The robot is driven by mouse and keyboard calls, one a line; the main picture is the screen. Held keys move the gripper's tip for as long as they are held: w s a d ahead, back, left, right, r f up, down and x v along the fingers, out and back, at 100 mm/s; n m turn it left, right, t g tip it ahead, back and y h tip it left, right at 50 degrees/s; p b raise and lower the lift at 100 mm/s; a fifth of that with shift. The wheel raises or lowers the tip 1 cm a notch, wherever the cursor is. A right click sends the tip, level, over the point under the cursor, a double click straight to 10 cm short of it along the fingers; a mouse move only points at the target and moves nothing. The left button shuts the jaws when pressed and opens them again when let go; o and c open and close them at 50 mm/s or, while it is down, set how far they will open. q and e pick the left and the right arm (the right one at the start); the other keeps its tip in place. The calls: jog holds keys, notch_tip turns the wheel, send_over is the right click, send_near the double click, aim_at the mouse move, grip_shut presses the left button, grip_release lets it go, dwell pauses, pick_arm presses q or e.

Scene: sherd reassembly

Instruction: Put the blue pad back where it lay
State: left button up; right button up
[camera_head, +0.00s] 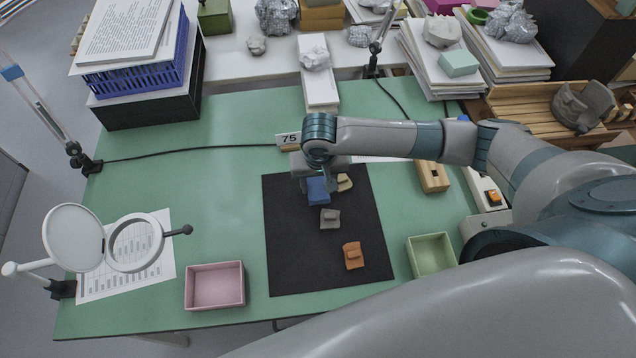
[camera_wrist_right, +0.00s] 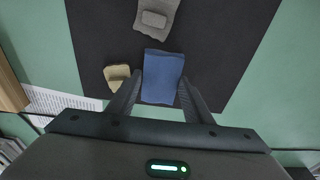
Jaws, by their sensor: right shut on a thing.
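The blue pad (camera_head: 318,191) is at the far part of the black mat (camera_head: 290,250). My right gripper (camera_head: 316,179) reaches it from above and is shut on it. In the right wrist view the blue pad (camera_wrist_right: 162,72) sits between the two fingers of my right gripper (camera_wrist_right: 161,84). I cannot tell whether the pad touches the mat or hangs just above it. My left gripper is not in view.
A yellowish sherd (camera_head: 345,183) lies close beside the pad, a grey sherd (camera_head: 330,218) nearer, and an orange sherd (camera_head: 353,256) at the near right. A pink tray (camera_head: 214,303) and a green tray (camera_head: 452,262) flank the mat. The mat's left side is clear.

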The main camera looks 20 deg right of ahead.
aim_at(319, 192)
jog(key=shift+f, duration=0.45)
jog(key=shift+f, duration=0.15)
jog(key=o, duration=0.7)
jog(key=shift+c, duration=0.2)
notch_tip(319, 192, up, 12)
jog(key=s+b, duration=0.1)
jog(key=b, duration=0.1)
jog(key=shift+s+a, duration=0.2)
jog(key=shift+a, duration=0.05)
jog(key=shift+c, duration=0.2)
